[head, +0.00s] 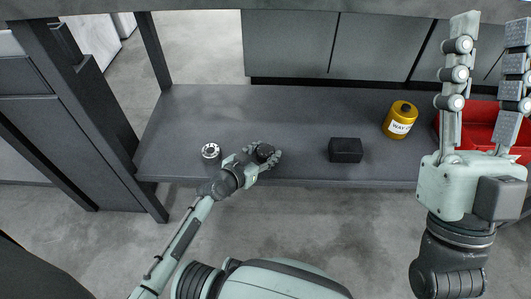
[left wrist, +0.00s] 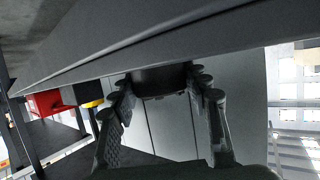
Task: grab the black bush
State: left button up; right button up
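The black bush (head: 265,152) is a short dark cylinder near the front edge of the grey shelf (head: 240,110). My left gripper (head: 263,156) has its fingers on both sides of it. In the left wrist view the bush (left wrist: 161,80) shows between the fingertips (left wrist: 162,84), against the grey shelf surface. The fingertips are at or very near its sides; I cannot tell whether they press on it. Part of the bush is hidden by the fingers. My right gripper (head: 488,50) is raised at the right, with its fingers apart and nothing between them.
A dark cylinder with a silver top (head: 211,152) stands left of the left gripper. A black box (head: 346,150) and a yellow canister (head: 400,120) stand to the right. A red bin (head: 480,125) is partly behind my right gripper. The shelf's middle back is clear.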

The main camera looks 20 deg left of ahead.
pick_arm(q)
jog(key=c, duration=0.7)
jog(key=shift+c, duration=0.7)
jog(key=shift+r, duration=0.15)
